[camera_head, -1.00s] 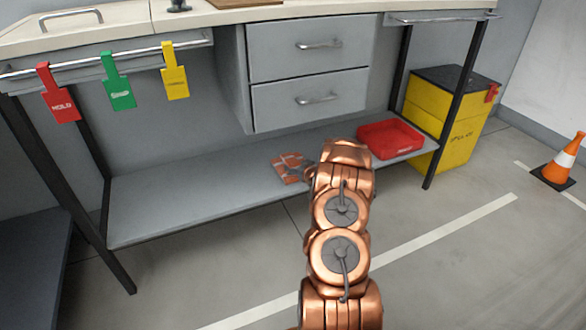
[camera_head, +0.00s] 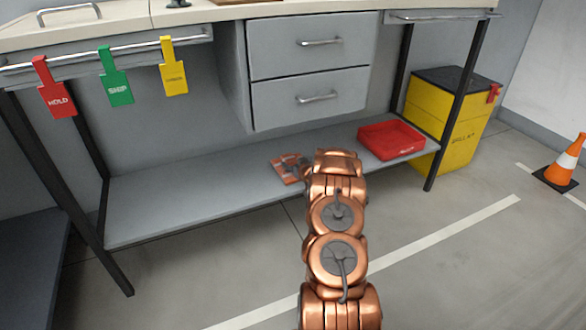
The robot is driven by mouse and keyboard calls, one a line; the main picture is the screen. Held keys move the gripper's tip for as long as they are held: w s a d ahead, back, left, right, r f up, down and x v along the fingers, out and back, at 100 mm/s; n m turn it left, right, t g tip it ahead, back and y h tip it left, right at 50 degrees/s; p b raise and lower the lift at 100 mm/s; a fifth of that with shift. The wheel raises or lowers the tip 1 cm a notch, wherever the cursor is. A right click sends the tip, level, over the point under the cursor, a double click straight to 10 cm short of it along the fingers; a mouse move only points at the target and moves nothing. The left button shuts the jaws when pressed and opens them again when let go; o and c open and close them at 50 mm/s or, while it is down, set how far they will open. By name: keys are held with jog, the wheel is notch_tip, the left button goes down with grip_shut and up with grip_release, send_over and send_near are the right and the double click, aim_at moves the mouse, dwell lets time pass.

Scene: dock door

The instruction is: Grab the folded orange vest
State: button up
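The folded orange vest (camera_head: 287,170) lies on the grey lower shelf of the workbench, left of the middle of the shelf's right half. It is orange with pale bands. My copper arm reaches forward from the bottom of the view to the shelf. A dark part of my gripper (camera_head: 304,170) shows at the vest's right side, and the arm hides the rest. I cannot tell whether it touches the vest or whether its fingers are open.
A red tray (camera_head: 391,139) sits on the shelf (camera_head: 190,196) to the right. Drawers (camera_head: 310,100) hang above the shelf. Red, green and yellow tags hang from the front rail. A yellow bin (camera_head: 450,125) and an orange cone (camera_head: 563,160) stand at right. The shelf's left part is bare.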

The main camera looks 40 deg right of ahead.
jog(key=c, duration=0.9)
